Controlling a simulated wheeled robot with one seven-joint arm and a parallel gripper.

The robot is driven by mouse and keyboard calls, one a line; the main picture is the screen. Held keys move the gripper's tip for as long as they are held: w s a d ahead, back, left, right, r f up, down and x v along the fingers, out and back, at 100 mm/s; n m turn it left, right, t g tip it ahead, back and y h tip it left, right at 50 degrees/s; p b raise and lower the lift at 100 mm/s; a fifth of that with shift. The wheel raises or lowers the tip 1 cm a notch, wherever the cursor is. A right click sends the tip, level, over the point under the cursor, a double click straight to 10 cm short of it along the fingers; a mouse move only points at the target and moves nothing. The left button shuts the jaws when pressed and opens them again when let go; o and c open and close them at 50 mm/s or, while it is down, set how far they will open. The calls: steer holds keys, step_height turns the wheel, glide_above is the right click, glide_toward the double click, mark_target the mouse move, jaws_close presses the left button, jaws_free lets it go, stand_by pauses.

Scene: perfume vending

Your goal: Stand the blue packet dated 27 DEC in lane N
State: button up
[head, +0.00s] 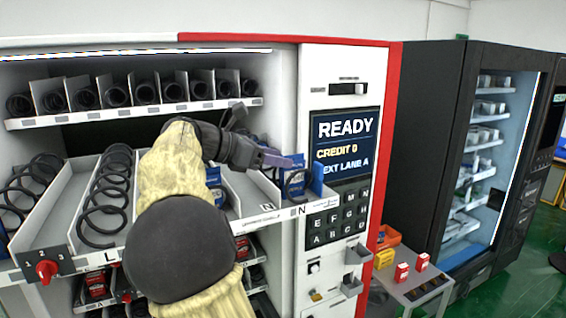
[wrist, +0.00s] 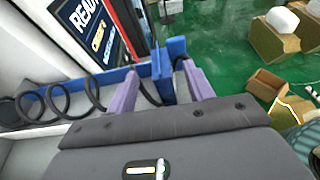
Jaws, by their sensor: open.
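The lane marked N (head: 262,208) is at the right end of the pulled-out shelf, with a dark coil in it. A blue packet (head: 318,176) stands upright at its front end; its date is not readable. In the wrist view a narrow blue packet (wrist: 162,76) stands between the two purple fingers of my gripper (wrist: 158,88). My gripper (head: 284,160) is open, over the front of lane N in the head view. I cannot tell whether the fingers touch the packet. My arm hides part of the shelf.
Another blue packet (head: 213,176) stands in the lane left of N. Coils fill the lane marked L (head: 108,190). The machine's screen and keypad (head: 338,222) are close on the right. A side table (head: 418,285) holds red packets (head: 402,272) and an orange bin (head: 389,237).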

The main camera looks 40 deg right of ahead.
steer(key=b+v, duration=0.1)
steer(key=v, duration=0.8)
steer(key=shift+a, duration=0.1)
stand_by(0.4)
